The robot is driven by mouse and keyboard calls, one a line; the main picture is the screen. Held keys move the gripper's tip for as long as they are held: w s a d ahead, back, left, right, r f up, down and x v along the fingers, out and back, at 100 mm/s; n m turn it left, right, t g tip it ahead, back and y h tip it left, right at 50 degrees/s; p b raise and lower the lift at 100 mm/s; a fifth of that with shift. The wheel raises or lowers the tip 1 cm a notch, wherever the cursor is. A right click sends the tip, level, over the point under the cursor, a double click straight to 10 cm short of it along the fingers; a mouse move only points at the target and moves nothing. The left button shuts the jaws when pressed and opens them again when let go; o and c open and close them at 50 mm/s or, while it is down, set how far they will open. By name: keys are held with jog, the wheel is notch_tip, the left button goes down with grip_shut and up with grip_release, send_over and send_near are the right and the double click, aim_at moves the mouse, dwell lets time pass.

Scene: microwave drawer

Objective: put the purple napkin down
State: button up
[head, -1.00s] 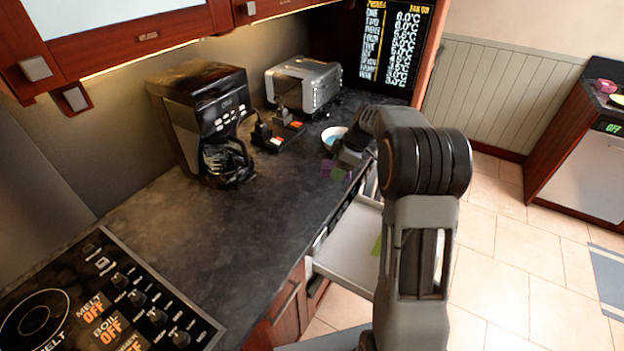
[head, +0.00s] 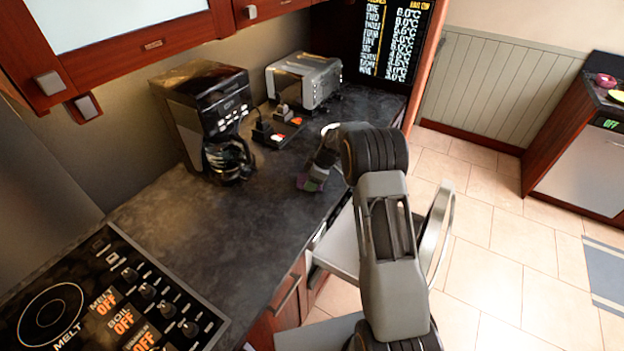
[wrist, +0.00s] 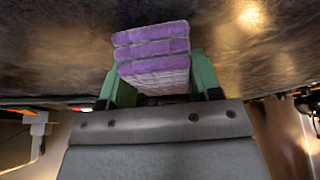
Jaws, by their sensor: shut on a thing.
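The purple napkin (wrist: 152,48) is a folded, layered stack between the two green fingers of my gripper (wrist: 155,85) in the wrist view. My gripper is shut on it, and its front end sticks out past the fingertips. In the head view, the small purple napkin (head: 302,182) and my gripper (head: 313,180) are over the dark countertop (head: 240,225), left of its front edge. I cannot tell whether the napkin touches the counter.
A coffee maker (head: 205,110) stands to the left and a toaster (head: 305,78) behind. A black power strip (head: 283,134) lies between them. A stove (head: 100,305) is at the near left. An open drawer (head: 342,243) is below the counter edge. Much of the counter is bare.

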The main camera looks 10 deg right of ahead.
jog(key=shift+f, duration=0.25)
jog(key=shift+f, duration=0.15)
jog(key=o, duration=0.9)
